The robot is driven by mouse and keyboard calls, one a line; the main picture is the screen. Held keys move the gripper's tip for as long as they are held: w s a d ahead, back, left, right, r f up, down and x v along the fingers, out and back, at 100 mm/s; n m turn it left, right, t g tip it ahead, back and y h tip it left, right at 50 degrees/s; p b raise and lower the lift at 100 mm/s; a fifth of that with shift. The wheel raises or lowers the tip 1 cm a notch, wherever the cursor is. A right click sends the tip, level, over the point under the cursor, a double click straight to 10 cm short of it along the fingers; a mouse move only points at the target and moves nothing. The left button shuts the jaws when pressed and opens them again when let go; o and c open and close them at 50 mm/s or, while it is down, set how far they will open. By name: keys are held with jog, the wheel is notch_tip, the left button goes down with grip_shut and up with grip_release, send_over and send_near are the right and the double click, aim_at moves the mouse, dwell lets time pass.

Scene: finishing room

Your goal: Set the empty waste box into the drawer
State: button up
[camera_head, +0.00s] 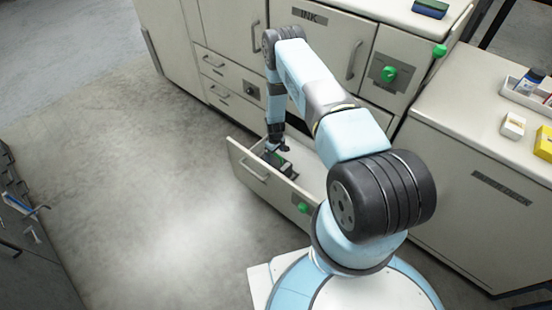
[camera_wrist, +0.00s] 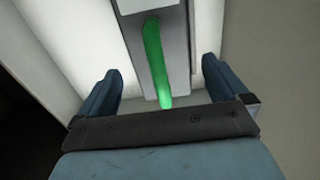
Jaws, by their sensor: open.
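The drawer (camera_head: 250,172) stands pulled out from the pale cabinet, with a handle on its front. My gripper (camera_head: 277,150) reaches down into it. A dark box with a green part, which looks like the waste box (camera_head: 285,166), is inside the drawer at my gripper. In the wrist view a grey box (camera_wrist: 176,60) with a green strip lies between the two blue fingers of my gripper (camera_wrist: 160,70). The fingers are open, with gaps to the box on both sides. The box's underside and the inside of the box are hidden.
A cabinet door marked INK (camera_head: 310,30) and a panel with a green knob (camera_head: 389,73) are above the drawer. A counter (camera_head: 460,110) at right carries a white tray (camera_head: 525,95) and small boxes. The floor (camera_head: 130,180) at left is clear.

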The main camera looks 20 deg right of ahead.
notch_tip(320, 180, up, 7)
jog(key=shift+f, duration=0.1)
jog(key=w+r+m+t, duration=0.1)
jog(key=w+r, duration=0.2)
jog(key=r, duration=1)
jog(key=w+r, duration=0.2)
jog(key=r, duration=1)
jog(key=s+r+m+t, duration=0.1)
jog(key=s+r, duration=0.2)
jog(key=r, duration=1)
jog(key=s+r+m+t, duration=0.1)
jog(key=s+r, duration=0.2)
jog(key=r, duration=1)
jog(key=s+r+m+t, duration=0.1)
jog(key=s+r+m, duration=0.1)
jog(key=s+r, duration=1.6)
jog(key=s+r+m, duration=0.1)
jog(key=s+r, duration=0.2)
jog(key=s, duration=0.7)
jog(key=s+r+t, duration=0.1)
jog(key=s+r, duration=0.2)
jog(key=s, duration=0.7)
jog(key=shift+d+m+t, duration=0.3)
jog(key=shift+d+m, duration=0.05)
jog(key=shift+m, duration=0.05)
